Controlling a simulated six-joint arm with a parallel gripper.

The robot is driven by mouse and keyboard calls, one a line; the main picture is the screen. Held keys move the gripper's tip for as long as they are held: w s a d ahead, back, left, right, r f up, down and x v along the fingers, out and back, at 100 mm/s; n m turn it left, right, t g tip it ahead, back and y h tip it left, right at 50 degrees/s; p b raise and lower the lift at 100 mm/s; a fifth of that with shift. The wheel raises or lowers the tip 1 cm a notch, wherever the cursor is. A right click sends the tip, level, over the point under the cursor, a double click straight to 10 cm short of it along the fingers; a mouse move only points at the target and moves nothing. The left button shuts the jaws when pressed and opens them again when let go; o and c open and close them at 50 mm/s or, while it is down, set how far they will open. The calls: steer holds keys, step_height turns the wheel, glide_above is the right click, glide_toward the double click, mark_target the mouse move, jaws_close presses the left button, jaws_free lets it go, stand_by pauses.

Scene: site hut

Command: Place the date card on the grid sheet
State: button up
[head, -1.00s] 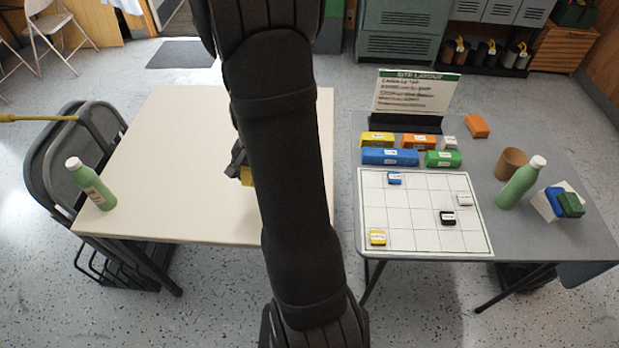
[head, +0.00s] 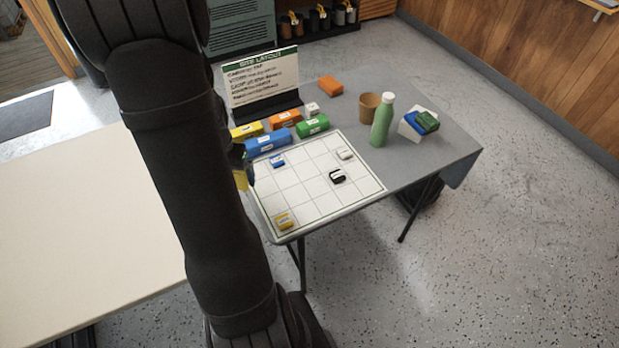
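My gripper (head: 240,170) shows only partly from behind my arm, at the sheet's left edge. A yellow piece (head: 241,181) hangs at its fingertips and appears to be held; the fingers are mostly hidden. I see no lettering on this piece, so I cannot tell whether it is the date card. I cannot make out a date on any other piece.
A "Site Layout" sign (head: 262,82) stands behind the sheet, with yellow, orange, blue and green blocks (head: 313,125) in front of it. A green bottle (head: 382,120), brown cup (head: 369,106) and stacked blocks (head: 420,122) stand to the right. The cream table (head: 80,235) is bare where visible.

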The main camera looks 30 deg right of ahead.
steer(key=s+d+m, duration=0.3)
steer(key=s+d, duration=0.5)
steer(key=d, duration=0.4)
steer(key=s+d+m, duration=0.4)
steer(key=s+d, duration=0.3)
steer(key=d, duration=0.5)
glide_above(306, 193)
step_height(306, 193, down, 7)
steer(key=shift+r, duration=0.1)
steer(key=shift+f, duration=2.05)
steer(key=shift+f, duration=0.15)
steer(key=o, duration=0.6)
